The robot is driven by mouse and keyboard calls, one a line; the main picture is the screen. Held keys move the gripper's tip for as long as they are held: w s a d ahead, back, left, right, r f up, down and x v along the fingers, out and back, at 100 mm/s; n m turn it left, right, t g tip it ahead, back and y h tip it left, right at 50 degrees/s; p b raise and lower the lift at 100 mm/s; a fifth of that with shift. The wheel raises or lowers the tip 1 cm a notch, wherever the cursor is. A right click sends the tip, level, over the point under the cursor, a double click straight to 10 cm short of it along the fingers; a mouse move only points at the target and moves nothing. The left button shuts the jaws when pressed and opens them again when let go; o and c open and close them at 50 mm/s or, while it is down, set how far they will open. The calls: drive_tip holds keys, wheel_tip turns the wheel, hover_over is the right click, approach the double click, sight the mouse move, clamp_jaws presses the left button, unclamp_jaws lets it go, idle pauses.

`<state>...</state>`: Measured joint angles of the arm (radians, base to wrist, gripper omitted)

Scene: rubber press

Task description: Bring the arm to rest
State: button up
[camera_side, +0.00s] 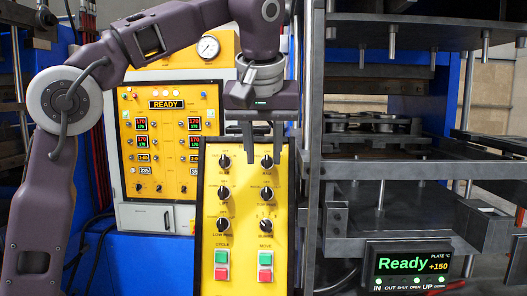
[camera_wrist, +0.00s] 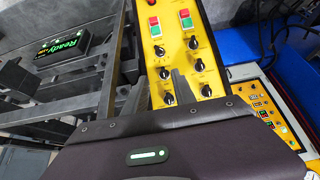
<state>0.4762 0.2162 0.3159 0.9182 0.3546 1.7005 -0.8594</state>
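My gripper (camera_side: 263,150) points downward in front of the top of the yellow control panel (camera_side: 245,245) in the side view. Its two dark fingers are apart with nothing visible between them. In the wrist view my gripper (camera_wrist: 156,86) shows its fingers spread, with the yellow panel (camera_wrist: 178,48) beyond them. The panel carries several black knobs, green and red CYCLE buttons (camera_side: 221,265) and green and red MOVE buttons (camera_side: 265,265). I cannot tell whether the fingers touch the panel.
The press (camera_side: 385,165) stands close on the right, with steel plates and posts. Its display (camera_side: 410,263) reads "Ready" and +150. A yellow cabinet (camera_side: 172,140) behind, with a gauge (camera_side: 208,47), shows READY. Dark cables (camera_side: 90,255) hang at left.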

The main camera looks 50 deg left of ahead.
drive_tip(key=s+f+m+t+h, duration=0.1)
drive_tip(key=s+f+m+h, duration=0.3)
drive_tip(key=s+f+m, duration=0.5)
drive_tip(key=s+f, duration=1)
drive_tip(key=s, duration=0.4)
drive_tip(key=shift+d, duration=0.35)
